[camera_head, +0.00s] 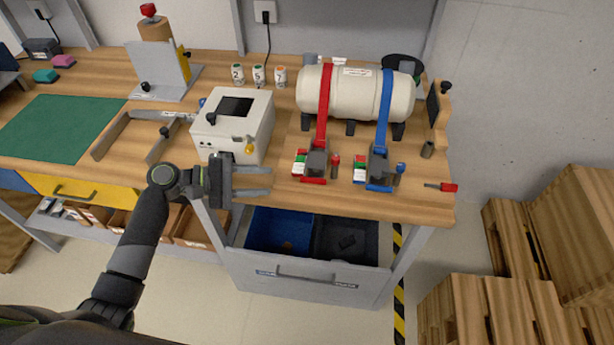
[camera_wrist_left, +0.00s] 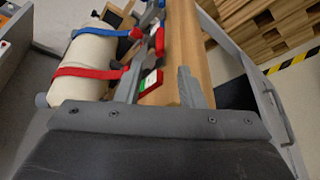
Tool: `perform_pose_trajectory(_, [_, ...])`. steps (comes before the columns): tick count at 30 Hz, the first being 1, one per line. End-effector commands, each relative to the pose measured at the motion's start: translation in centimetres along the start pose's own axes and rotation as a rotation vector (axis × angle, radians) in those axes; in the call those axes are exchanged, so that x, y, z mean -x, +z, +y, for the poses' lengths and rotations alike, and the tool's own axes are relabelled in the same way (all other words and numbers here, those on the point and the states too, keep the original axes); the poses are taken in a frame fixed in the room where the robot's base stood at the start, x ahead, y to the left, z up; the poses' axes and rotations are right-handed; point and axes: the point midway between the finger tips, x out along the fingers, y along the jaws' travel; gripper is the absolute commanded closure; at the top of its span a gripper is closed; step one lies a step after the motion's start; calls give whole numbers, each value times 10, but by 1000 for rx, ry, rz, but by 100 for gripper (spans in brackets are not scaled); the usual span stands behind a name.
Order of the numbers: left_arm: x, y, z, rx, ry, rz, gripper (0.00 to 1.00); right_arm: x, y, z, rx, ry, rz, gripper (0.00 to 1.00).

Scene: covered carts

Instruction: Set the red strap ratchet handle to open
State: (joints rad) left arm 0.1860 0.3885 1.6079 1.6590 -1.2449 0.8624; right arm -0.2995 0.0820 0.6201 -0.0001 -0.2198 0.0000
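The red strap (camera_head: 324,105) runs over the cream tank (camera_head: 345,93) down to its grey ratchet (camera_head: 316,160) on the bench top. The ratchet has a red bar (camera_head: 313,181) at its front end; how far its handle is swung, I cannot tell. My left gripper (camera_head: 270,181) is open and empty, its two fingers pointing right, left of the red ratchet and apart from it. In the left wrist view, the open fingers (camera_wrist_left: 158,88) show with the red strap (camera_wrist_left: 85,73) beyond the left finger. My right gripper is in neither view.
A blue strap (camera_head: 385,100) with its own ratchet (camera_head: 379,168) is right of the red one. A white box (camera_head: 235,125) stands behind my left gripper. An open drawer (camera_head: 310,275) sits below the bench edge. A red-handled tool (camera_head: 448,188) lies at the right.

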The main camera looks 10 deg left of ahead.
Motion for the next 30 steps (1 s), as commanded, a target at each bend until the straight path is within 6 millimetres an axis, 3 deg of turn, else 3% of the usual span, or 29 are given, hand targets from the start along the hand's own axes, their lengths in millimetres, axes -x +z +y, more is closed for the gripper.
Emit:
perform_pose_trajectory(15, [-94, 1, 2, 1, 1, -2, 65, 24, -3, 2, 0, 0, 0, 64])
perform_pose_trajectory(21, [-111, 0, 0, -1, 0, 0, 65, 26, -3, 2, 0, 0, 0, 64])
perform_pose_trajectory(30, [-113, 0, 0, -2, -1, 1, 65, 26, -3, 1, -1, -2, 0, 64])
